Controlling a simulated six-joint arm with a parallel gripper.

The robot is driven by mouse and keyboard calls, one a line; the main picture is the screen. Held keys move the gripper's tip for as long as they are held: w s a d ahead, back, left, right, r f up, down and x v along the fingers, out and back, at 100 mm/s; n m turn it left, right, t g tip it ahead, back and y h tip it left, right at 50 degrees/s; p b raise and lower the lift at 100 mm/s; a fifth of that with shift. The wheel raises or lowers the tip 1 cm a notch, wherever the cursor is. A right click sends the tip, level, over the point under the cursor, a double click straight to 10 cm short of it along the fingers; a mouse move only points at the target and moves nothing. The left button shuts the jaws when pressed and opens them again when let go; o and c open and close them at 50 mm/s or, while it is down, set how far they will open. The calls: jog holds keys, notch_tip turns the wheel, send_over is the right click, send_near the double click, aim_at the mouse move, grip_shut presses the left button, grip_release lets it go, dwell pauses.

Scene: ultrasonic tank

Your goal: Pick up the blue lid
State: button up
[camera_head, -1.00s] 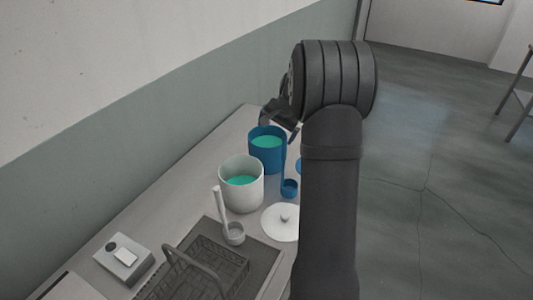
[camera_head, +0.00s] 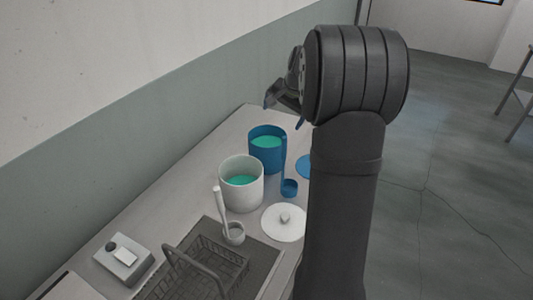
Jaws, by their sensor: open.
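The blue lid (camera_head: 303,167) lies flat on the table, right of the blue pot (camera_head: 267,150). My arm hides its right part. My gripper (camera_head: 284,108) is open and empty, raised above the far end of the table behind the blue pot. It is apart from the lid, which lies nearer the camera and slightly right of it.
A blue ladle (camera_head: 289,187) stands by the blue pot. A white pot (camera_head: 241,184), white ladle (camera_head: 234,233) and white lid (camera_head: 284,222) are nearer. A wire basket (camera_head: 208,272) and small device (camera_head: 124,262) are in front. A wall (camera_head: 150,130) borders the left.

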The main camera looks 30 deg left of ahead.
jog(key=shift+s+d+r, duration=0.1)
jog(key=shift+d+r, duration=0.1)
jog(key=shift+r, duration=0.3)
jog(key=shift+c, duration=0.4)
jog(key=c, duration=1)
jog(key=w+d+f+n+g+h, duration=0.1)
jog(key=w+d+f+n+h, duration=0.1)
jog(key=w+d+f+n, duration=0.5)
jog(key=w+d+n+g+h, duration=0.1)
jog(key=w+d+n+h, duration=0.3)
jog(key=n, duration=0.7)
jog(key=f, duration=0.4)
jog(key=a+f+y, duration=0.1)
jog(key=f, duration=0.3)
jog(key=w+f+y, duration=0.1)
jog(key=f, duration=0.3)
jog(key=shift+a, duration=0.15)
jog(key=shift+s+a+f, duration=0.1)
jog(key=shift+f, duration=1.25)
jog(key=shift+s+a+f, duration=0.1)
jog(key=shift+f, duration=1.2)
